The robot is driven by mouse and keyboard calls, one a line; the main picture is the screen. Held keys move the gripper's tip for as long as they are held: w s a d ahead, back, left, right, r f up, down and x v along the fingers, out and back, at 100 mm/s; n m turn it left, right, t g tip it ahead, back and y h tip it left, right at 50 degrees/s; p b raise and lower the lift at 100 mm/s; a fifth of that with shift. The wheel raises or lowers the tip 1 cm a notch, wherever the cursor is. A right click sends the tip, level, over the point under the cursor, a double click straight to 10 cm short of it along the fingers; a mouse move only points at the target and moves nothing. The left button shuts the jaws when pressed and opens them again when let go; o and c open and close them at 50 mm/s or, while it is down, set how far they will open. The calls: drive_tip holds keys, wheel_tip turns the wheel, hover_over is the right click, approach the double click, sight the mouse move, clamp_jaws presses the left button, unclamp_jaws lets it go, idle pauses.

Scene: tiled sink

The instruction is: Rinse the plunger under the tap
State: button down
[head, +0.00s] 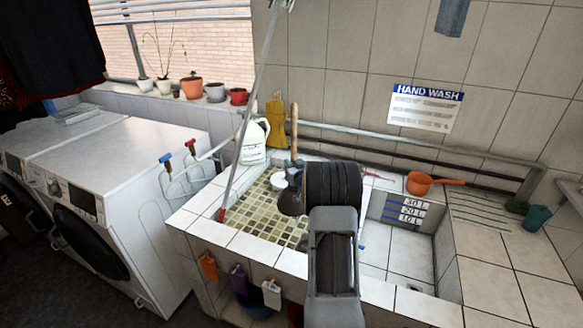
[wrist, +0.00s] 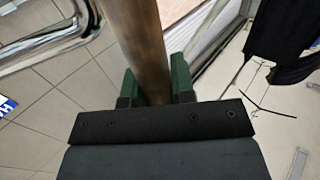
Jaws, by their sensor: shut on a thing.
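The plunger shows as a brown wooden handle (head: 294,118) standing roughly upright over the back of the tiled sink in the head view. The handle also runs up through the wrist view (wrist: 145,40). My gripper (wrist: 155,88) is shut on this handle, with a green finger on each side of it.
The tiled sink has a mosaic ledge (head: 262,205) on the left and a deep basin (head: 405,245) on the right. A white jug (head: 254,138) and yellow gloves (head: 277,122) are behind. A long pole (head: 248,115) leans at left. An orange dipper (head: 420,182) lies right.

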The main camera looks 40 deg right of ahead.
drive_tip(key=shift+s+d, duration=0.1)
drive_tip(key=shift+d, duration=0.05)
drive_tip(key=shift+s+d, duration=0.2)
drive_tip(key=shift+d, duration=0.2)
drive_tip(key=shift+w+a+b, duration=0.1)
drive_tip(key=shift+a+b, duration=0.1)
drive_tip(key=shift+b, duration=0.25)
drive_tip(key=shift+w+a+b, duration=0.15)
drive_tip(key=shift+a+b, duration=0.15)
drive_tip(key=shift+a, duration=0.1)
drive_tip(key=a+b+v, duration=0.1)
drive_tip(key=b+v, duration=0.1)
drive_tip(key=v, duration=0.5)
drive_tip(key=shift+s+a, duration=0.25)
drive_tip(key=shift+a, duration=0.15)
drive_tip(key=shift+r, duration=0.15)
idle(1.2)
drive_tip(key=s+a+r+p, duration=0.1)
drive_tip(key=s+a+r, duration=0.1)
drive_tip(key=s+r, duration=0.2)
drive_tip(key=shift+s+p, duration=0.3)
drive_tip(key=shift+f, duration=0.1)
idle(0.8)
